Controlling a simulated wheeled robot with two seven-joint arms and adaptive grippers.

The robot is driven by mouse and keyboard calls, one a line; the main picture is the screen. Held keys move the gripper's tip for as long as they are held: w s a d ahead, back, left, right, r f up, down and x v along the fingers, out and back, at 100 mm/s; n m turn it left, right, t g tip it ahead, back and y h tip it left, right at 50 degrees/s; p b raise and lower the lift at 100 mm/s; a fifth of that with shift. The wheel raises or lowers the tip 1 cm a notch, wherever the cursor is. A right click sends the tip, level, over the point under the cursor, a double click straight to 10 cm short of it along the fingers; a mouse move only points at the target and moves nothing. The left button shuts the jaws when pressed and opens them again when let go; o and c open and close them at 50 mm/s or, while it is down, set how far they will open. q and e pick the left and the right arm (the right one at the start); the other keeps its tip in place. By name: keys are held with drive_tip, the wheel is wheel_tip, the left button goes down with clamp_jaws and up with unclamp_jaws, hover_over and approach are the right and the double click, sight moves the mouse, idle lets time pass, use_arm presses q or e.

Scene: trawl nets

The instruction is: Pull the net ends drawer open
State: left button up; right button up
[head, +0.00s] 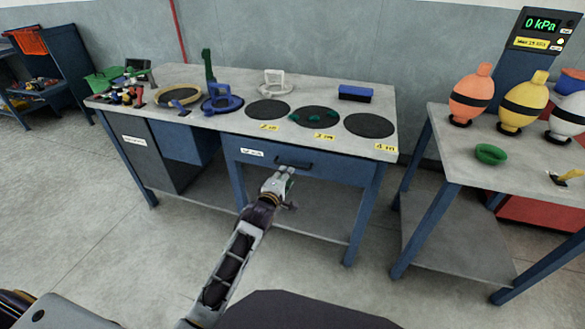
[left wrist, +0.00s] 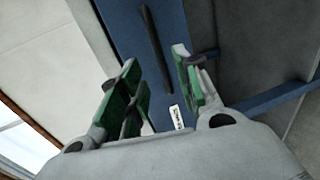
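The blue drawer (head: 335,172) is set under the right part of the grey-topped workbench and looks shut. A small white label (head: 252,153) is on its front at the left; the print is too small to read. Its dark bar handle (head: 294,163) is at the middle of the front. My left gripper (head: 281,178) is just in front of and below the handle. In the left wrist view, the left gripper (left wrist: 156,60) is open with its green-padded fingers apart. The handle (left wrist: 154,50) shows beyond the fingertips, not gripped. My right gripper is out of view.
The workbench top (head: 225,117) holds dark round mats, rings and a blue block (head: 355,93). A second table (head: 480,175) with coloured floats and a pressure display (head: 541,25) stands at right. Floor in front of the drawer is clear.

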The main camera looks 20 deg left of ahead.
sight(292, 166)
use_arm(q)
drive_tip(key=b+x, duration=0.1)
drive_tip(key=x, duration=0.7)
drive_tip(key=shift+w+b, duration=0.1)
drive_tip(key=shift+b, duration=0.3)
drive_tip(key=shift+w, duration=0.2)
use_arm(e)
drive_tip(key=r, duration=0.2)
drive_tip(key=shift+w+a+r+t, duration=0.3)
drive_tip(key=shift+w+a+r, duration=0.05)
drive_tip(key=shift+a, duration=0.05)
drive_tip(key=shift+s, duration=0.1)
use_arm(q)
clamp_jaws()
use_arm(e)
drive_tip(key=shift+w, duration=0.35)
